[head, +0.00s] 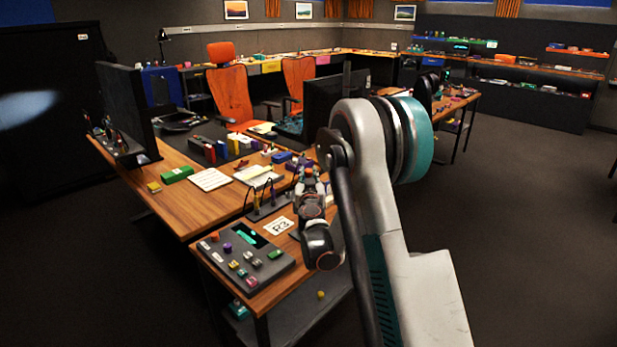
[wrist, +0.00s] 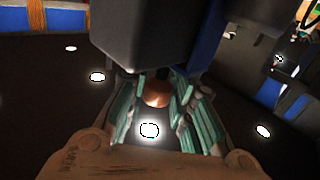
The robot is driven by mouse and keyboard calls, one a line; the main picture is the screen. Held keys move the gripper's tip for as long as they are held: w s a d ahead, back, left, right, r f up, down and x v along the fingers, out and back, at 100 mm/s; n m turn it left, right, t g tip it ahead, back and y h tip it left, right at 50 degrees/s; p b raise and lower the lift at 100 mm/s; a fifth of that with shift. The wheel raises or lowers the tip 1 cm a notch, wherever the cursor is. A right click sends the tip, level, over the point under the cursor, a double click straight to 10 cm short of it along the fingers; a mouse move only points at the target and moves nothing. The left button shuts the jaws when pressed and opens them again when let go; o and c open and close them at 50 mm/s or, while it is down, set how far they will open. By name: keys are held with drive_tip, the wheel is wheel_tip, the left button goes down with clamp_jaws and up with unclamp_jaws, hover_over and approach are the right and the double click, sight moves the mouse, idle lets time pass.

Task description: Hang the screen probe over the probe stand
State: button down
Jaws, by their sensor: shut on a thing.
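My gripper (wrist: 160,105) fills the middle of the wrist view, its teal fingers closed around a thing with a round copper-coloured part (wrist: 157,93). I take this to be the screen probe; most of it is hidden. In the head view my gripper (head: 308,178) is small, above the wooden desk near the back of the control panel's table. A low dark holder (head: 268,209) with upright yellow and dark pieces and thin cables stands left of my wrist. It looks like the probe stand, but I cannot be sure. I see no contact between the held thing and it.
A grey control panel (head: 246,257) with coloured buttons lies on the near table, beside a white printed card (head: 279,226). Monitors (head: 127,108), books and small blocks crowd the desk behind. A large dark block (wrist: 150,35) fills the wrist view's top. Floor at right is clear.

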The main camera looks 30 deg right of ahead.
drive_tip(key=c, duration=1.3)
unclamp_jaws()
drive_tip(key=v, duration=1.2)
drive_tip(key=s+a+r+g, duration=0.2)
drive_tip(key=s+r+g, duration=0.2)
drive_tip(key=s+r, duration=0.6)
drive_tip(key=s+a+f+n+g+y, duration=0.2)
drive_tip(key=s+a, duration=0.5)
drive_tip(key=s, duration=0.5)
drive_tip(key=s+a+f+n+g+y, duration=0.3)
drive_tip(key=s+a+y, duration=0.2)
drive_tip(key=s+a, duration=0.3)
drive_tip(key=s, duration=0.4)
drive_tip(key=shift+s+a+y, duration=0.2)
drive_tip(key=shift+a+y, duration=0.05)
drive_tip(key=shift+y, duration=0.05)
